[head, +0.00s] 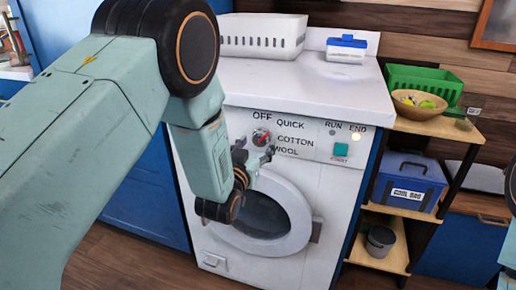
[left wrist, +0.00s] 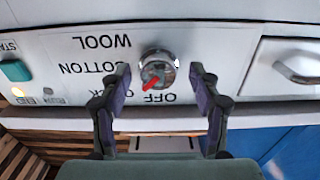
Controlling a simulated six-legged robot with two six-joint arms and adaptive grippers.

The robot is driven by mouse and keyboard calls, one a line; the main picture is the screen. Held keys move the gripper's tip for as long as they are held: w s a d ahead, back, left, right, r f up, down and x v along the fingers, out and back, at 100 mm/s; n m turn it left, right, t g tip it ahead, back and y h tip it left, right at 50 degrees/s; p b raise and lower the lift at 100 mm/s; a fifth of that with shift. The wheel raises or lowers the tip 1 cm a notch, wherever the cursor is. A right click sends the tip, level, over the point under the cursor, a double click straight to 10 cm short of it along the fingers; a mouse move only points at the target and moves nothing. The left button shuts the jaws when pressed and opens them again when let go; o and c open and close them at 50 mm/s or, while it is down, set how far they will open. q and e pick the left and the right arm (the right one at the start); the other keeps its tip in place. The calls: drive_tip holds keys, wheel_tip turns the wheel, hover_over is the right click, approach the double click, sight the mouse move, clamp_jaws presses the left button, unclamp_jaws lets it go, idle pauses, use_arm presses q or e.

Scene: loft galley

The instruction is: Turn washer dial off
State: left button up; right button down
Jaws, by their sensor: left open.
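The washer dial (head: 261,137) is a round silver knob with a red pointer, on the white washer's (head: 330,190) front panel. In the left wrist view the dial (left wrist: 159,66) appears upside down, its pointer slanting down-left between the OFF label (left wrist: 158,98) and the partly hidden QUICK label. My left gripper (head: 254,157) is at the panel in front of the dial. In the left wrist view its open fingers (left wrist: 160,76) lie on either side of the dial, with gaps visible. Contact is not visible. My right gripper is not in view.
A white basket (head: 262,42) and a blue-lidded box (head: 346,48) stand on the washer. The round door (head: 262,215) is below the dial. A teal start button (head: 340,149) and a lit END lamp (head: 355,136) are to the right. Wooden shelves (head: 400,205) stand beside the washer.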

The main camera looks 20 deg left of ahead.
use_arm(q)
drive_tip(key=shift+w+d, duration=0.15)
drive_tip(key=shift+w, duration=0.4)
drive_tip(key=c, duration=1.2)
drive_tip(key=n+p, duration=0.3)
drive_tip(key=n, duration=0.1)
drive_tip(key=shift+r+n, duration=0.1)
drive_tip(key=shift+n, duration=0.2)
drive_tip(key=n+p, duration=0.2)
drive_tip(key=n, duration=0.2)
drive_tip(key=shift+d, duration=0.1)
drive_tip(key=shift+n, duration=0.3)
